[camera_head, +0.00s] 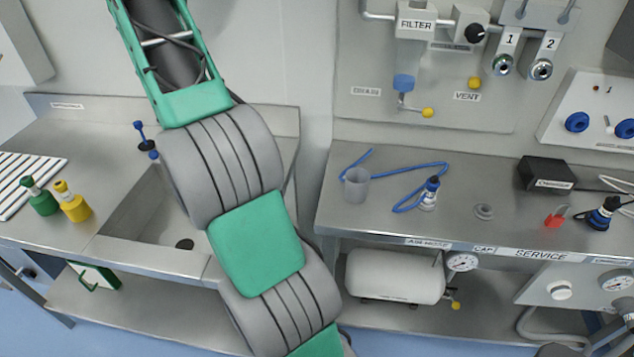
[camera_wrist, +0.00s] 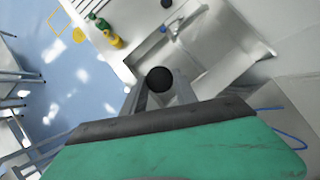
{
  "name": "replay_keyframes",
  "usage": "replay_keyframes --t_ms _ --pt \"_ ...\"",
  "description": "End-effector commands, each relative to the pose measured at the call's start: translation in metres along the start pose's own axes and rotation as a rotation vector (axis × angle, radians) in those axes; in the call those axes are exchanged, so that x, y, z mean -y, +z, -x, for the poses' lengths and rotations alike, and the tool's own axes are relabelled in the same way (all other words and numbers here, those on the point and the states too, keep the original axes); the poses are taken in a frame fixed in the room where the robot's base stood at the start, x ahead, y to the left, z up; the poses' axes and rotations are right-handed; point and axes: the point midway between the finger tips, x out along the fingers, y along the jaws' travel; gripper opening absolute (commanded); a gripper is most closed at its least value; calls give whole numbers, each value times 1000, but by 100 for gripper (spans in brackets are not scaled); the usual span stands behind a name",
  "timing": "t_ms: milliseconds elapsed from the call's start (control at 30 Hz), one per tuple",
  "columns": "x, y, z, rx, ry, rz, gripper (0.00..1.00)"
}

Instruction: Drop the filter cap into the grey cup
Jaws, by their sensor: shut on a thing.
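The grey cup (camera_head: 355,185) stands upright on the left part of the right-hand steel bench, beside a blue hose. My gripper (camera_wrist: 160,94) shows in the wrist view, shut on a round black thing that looks like the filter cap (camera_wrist: 159,79). It is held in the air, with the sink bench in the background. My gripper is out of the head view, where my arm rises past the top edge. The cup cannot be made out in the wrist view.
The filter unit (camera_head: 416,40) is on the wall above. Green (camera_head: 40,197) and yellow (camera_head: 72,202) bottles stand left of the sink (camera_head: 150,225).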

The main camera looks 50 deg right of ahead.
Motion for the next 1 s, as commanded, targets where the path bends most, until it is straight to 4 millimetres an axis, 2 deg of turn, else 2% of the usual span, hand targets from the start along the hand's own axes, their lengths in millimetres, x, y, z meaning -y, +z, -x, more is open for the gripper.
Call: replay_keyframes --t_ms 33,167,200,367,500,600,733,833,1000 --pt "30 -23 -20 1 -41 -82 0" --pt "102 -72 -40 3 -154 -299 0" --pt "124 -89 -46 3 -188 -366 0" --pt "201 -167 -60 9 -330 -627 0" --pt "256 -244 -68 14 -455 -847 0" --pt "285 -297 -69 19 -536 -985 0" --pt "306 -344 -66 22 -609 -1104 0" --pt "313 -361 -63 24 -638 -1149 0" --pt "315 -369 -70 24 -644 -1160 0"
